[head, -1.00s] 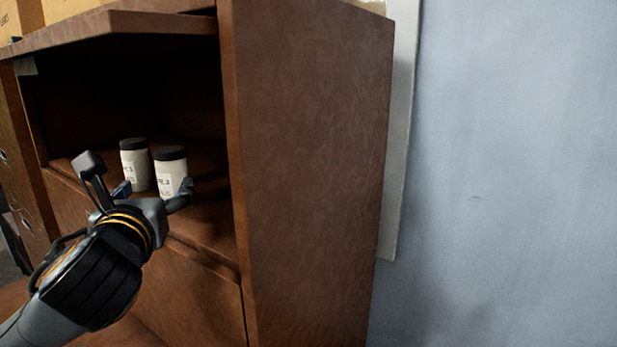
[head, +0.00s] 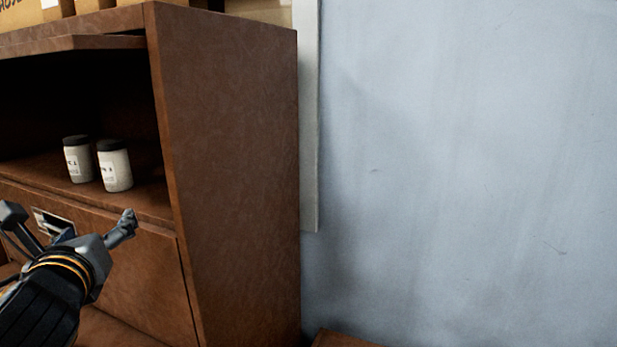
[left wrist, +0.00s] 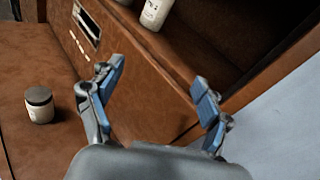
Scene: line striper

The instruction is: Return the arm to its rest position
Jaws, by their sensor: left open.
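My left gripper (head: 72,222) is at the lower left of the head view, in front of the cabinet and below its open shelf. Its fingers are spread apart, and the left wrist view shows nothing between the fingertips (left wrist: 158,92). My right gripper is in neither view.
The brown cabinet (head: 230,180) has an open compartment. Two pale, dark-lidded jars, a left one (head: 77,160) and a right one (head: 115,166), stand upright on its shelf. The left wrist view shows another jar (left wrist: 40,108) on a lower brown surface. A bluish wall (head: 460,170) fills the right.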

